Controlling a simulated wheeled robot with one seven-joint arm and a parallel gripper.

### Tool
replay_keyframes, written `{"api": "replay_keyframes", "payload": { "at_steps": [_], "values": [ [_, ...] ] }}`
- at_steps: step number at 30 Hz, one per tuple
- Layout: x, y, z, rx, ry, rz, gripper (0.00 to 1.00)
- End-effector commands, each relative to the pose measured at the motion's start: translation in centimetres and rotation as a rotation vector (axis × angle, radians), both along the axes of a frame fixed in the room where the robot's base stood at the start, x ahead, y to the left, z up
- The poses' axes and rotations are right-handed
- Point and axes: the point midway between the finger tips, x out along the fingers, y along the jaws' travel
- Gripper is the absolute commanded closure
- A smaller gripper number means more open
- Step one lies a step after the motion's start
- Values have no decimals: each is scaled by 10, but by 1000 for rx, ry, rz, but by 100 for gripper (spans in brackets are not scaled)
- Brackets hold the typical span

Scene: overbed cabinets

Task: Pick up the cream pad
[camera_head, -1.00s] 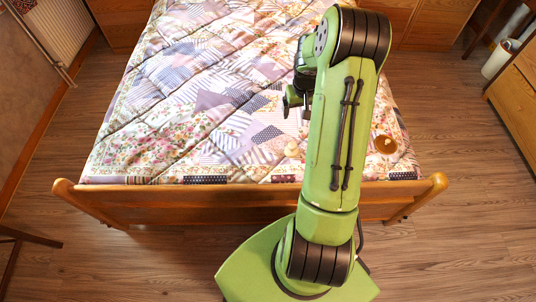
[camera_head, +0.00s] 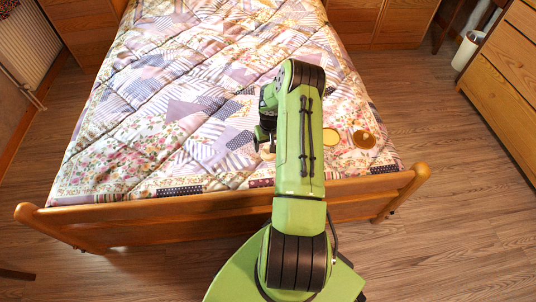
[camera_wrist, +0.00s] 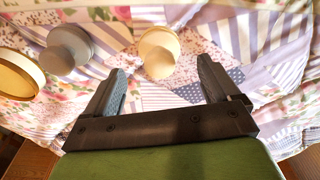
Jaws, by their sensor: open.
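The cream pad (camera_wrist: 159,50), a small round piece with a raised smaller round part, lies on the quilt. In the wrist view it sits just beyond and between the fingertips of my gripper (camera_wrist: 160,68). The fingers are open on either side of it and hold nothing. In the head view the cream pad (camera_head: 267,151) shows partly beside my arm, close to the footboard. My fingers are mostly hidden behind my arm there.
A similar grey pad (camera_wrist: 68,48) lies beside the cream one, with a gold-rimmed round dish (camera_wrist: 18,75) farther left. The head view shows a yellowish disc (camera_head: 330,138) and a brown round thing (camera_head: 364,139). The wooden footboard (camera_head: 150,220) stands between my base and the quilt (camera_head: 200,90).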

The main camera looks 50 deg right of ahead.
Motion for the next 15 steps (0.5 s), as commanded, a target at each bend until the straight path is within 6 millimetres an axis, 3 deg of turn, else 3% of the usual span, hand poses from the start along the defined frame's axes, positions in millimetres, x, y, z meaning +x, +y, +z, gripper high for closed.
{"api": "replay_keyframes", "payload": {
  "at_steps": [3,6,12,15],
  "values": [
    [1,0,-29,4,1,-1,11],
    [3,-2,-43,3,1,-1,11],
    [3,-2,-41,1,0,1,11],
    [3,-2,-41,1,0,1,26]
  ]
}}
